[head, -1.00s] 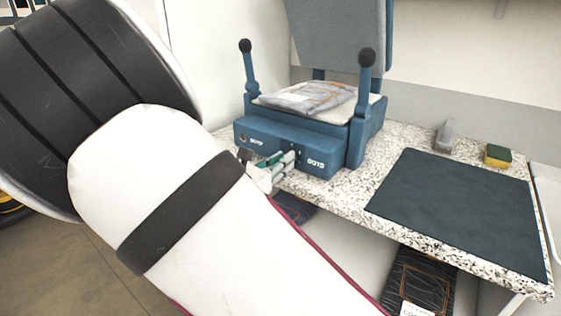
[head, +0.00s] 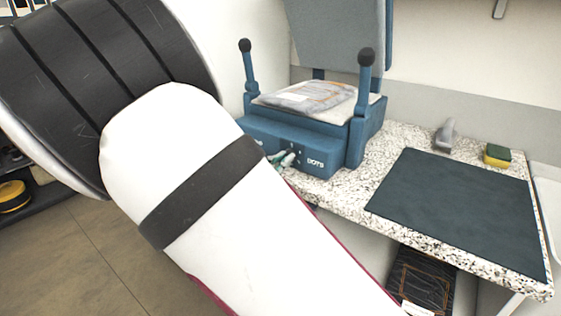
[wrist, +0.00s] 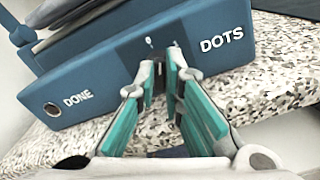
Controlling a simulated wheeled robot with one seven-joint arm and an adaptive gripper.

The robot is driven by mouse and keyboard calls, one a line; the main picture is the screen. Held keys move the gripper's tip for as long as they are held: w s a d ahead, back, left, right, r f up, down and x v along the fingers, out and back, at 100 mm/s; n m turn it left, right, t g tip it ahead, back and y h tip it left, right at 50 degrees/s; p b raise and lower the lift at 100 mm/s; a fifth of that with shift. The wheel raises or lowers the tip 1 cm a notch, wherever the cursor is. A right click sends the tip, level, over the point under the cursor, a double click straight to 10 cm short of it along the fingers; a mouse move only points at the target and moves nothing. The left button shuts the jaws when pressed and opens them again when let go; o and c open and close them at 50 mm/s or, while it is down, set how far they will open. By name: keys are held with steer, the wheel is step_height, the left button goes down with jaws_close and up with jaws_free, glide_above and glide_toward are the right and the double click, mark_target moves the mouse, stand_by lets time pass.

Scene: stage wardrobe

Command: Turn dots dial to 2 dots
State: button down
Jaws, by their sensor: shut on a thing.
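The blue press (head: 290,135) stands on the speckled counter, with a front panel lettered DONE and DOTS in the wrist view (wrist: 100,75). My gripper (wrist: 160,72), with green finger pads, is at the panel left of the DOTS lettering. Its fingertips are closed on the dots dial (wrist: 159,80), a small dark part mostly hidden between them. A small white mark (wrist: 148,41) shows on the panel above the fingertips. I cannot read the dial's setting. In the head view my gripper (head: 284,160) is small and partly behind my arm.
A folded packaged garment (head: 312,96) lies on the press bed under the raised lid. Two black-knobbed levers flank it. A dark mat (head: 455,210), a sponge (head: 497,156) and a grey object (head: 445,135) are on the counter (head: 345,205) to the right.

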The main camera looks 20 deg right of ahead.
steer(key=m+b, duration=0.2)
steer(key=m, duration=0.3)
steer(key=shift+d+f+m, duration=0.1)
steer(key=shift+f+m, duration=0.05)
steer(key=shift+m, duration=0.15)
steer(key=m+b, duration=0.4)
steer(key=shift+f+m, duration=0.15)
steer(key=shift+m, duration=0.15)
steer(key=m+b, duration=0.3)
steer(key=b, duration=0.1)
steer(key=m+b, duration=0.2)
steer(key=b, duration=0.2)
steer(key=shift+s+f+m+b, duration=0.1)
steer(key=shift+f+m+b, duration=0.1)
steer(key=shift+m+b, duration=0.15)
steer(key=m+b, duration=0.3)
steer(key=b, duration=0.1)
steer(key=shift+r+b, duration=0.1)
steer(key=shift+b, duration=0.2)
steer(key=shift+r, duration=0.1)
steer(key=c, duration=1.7)
jaws_free()
